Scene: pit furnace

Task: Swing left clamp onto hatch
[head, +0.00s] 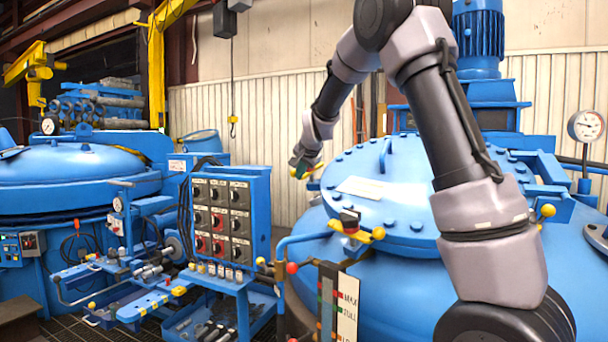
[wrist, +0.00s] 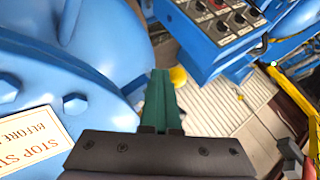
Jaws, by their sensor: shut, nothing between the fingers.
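The hatch (head: 385,200) is a blue round bolted lid with a white sign on top of the large blue furnace; its edge and sign show at the left of the wrist view (wrist: 30,95). A clamp with yellow ends (head: 314,169) is at the hatch's left rim, partly hidden by my gripper (head: 302,163). In the wrist view my green fingers (wrist: 161,84) are shut and empty, with a yellow knob (wrist: 178,76) right beyond their tips. I cannot tell whether they touch it. Another yellow-ended clamp (head: 350,228) sits at the hatch's front rim.
A blue control box (head: 230,215) with dials stands left of the furnace; it also shows close by in the wrist view (wrist: 215,40). A yellow-knobbed lever (head: 546,210) is at the right rim. A handle (head: 385,153) rises from the hatch. A level gauge (head: 338,300) stands in front.

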